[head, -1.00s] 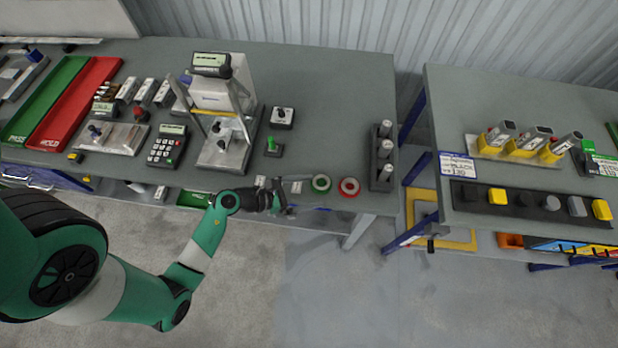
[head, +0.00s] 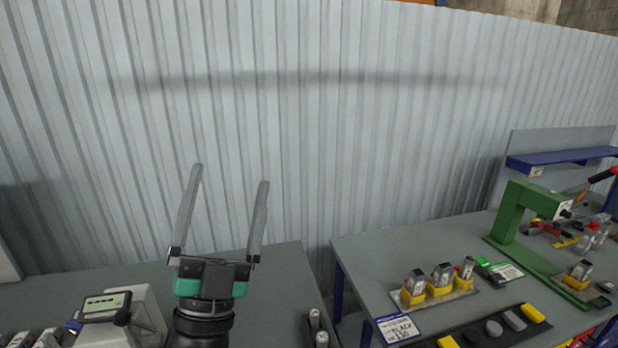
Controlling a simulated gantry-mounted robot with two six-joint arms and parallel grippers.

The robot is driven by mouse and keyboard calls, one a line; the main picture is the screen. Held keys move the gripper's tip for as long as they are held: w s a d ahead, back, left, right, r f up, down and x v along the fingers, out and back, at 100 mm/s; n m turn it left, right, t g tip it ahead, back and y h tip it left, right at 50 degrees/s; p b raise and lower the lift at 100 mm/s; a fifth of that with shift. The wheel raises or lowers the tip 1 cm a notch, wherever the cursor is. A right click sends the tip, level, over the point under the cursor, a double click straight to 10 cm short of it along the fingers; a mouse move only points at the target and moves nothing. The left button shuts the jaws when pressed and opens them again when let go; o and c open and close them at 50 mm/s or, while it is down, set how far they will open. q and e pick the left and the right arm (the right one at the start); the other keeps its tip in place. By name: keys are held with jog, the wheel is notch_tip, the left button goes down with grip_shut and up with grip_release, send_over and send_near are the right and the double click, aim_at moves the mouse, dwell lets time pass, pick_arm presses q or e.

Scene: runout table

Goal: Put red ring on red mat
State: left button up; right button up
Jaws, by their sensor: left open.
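My left gripper (head: 229,174) points upward in the head view, its two long grey fingers spread apart with nothing between them. It shows in front of the corrugated wall, over the left table (head: 277,275). The red ring and the red mat are not in this view, and the front part of the left table is out of frame. My right gripper is not in view.
A device with a display (head: 107,305) stands at the lower left. A rack with grey pegs (head: 318,338) is at the left table's right end. A gap separates the right table (head: 380,255), which carries yellow-based devices (head: 440,282) and a green press (head: 510,212).

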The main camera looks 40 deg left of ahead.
pick_arm(q)
jog(key=d+r+n+t+h, duration=0.25)
jog(key=d+r+h, duration=0.65)
jog(key=d+h, duration=0.65)
notch_tip(320, 180, up, 21)
jog(key=a+p, duration=0.1)
jog(key=p, duration=2)
jog(key=shift+s+r, duration=0.15)
jog(key=shift+s, duration=0.2)
